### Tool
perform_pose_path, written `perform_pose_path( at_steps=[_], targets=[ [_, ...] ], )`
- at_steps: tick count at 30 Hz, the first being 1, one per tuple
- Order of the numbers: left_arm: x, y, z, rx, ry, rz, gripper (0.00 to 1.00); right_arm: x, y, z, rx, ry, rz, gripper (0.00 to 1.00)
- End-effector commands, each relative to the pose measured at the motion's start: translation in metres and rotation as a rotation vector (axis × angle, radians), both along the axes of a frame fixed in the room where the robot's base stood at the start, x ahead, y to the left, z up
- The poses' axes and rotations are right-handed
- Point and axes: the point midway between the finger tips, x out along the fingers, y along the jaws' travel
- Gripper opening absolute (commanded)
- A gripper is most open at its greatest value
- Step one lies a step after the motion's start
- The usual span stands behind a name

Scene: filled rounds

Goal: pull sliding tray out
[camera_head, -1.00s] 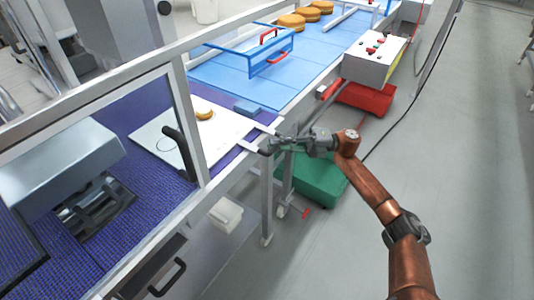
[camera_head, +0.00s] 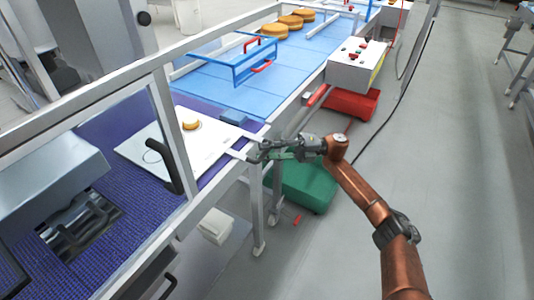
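The sliding tray (camera_head: 140,149) is a flat white plate lying on the purple conveyor bed, with one round patty (camera_head: 191,126) and a marked circle on it. A narrow white tab (camera_head: 236,154) reaches out from its right side, past the bed's edge. My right gripper (camera_head: 254,153) is at the outer end of this tab, its fingers pointing left. The fingers overlap the tab end and are too small to show whether they grip it. My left gripper is out of view.
A metal frame with a black handle (camera_head: 163,163) stands in front of the tray. A blue conveyor (camera_head: 205,85) carries several patties behind. A control box (camera_head: 358,67), a red bin (camera_head: 350,103) and a green bin (camera_head: 303,184) are nearby.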

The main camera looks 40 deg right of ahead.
Motion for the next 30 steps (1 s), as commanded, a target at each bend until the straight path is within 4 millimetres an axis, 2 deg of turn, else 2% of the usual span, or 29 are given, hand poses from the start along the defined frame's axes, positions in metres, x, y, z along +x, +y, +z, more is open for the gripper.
perform_pose_path(
  at_steps=[8, 11, 21, 25, 30],
  targets=[
    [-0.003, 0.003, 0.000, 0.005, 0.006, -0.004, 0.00, -0.003, -0.008, -0.001, 0.000, 0.001, -0.003, 0.30],
    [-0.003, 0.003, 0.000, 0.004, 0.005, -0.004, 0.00, -0.008, -0.020, -0.003, 0.000, 0.002, -0.003, 0.30],
    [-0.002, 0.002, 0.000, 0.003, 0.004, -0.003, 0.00, -0.037, -0.083, -0.011, -0.001, 0.002, -0.003, 0.30],
    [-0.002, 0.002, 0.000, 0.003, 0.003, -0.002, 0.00, -0.045, -0.099, -0.014, 0.000, 0.001, -0.002, 0.30],
    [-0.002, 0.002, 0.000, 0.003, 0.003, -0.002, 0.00, -0.050, -0.108, -0.015, 0.000, 0.001, 0.000, 0.30]
  ],
)
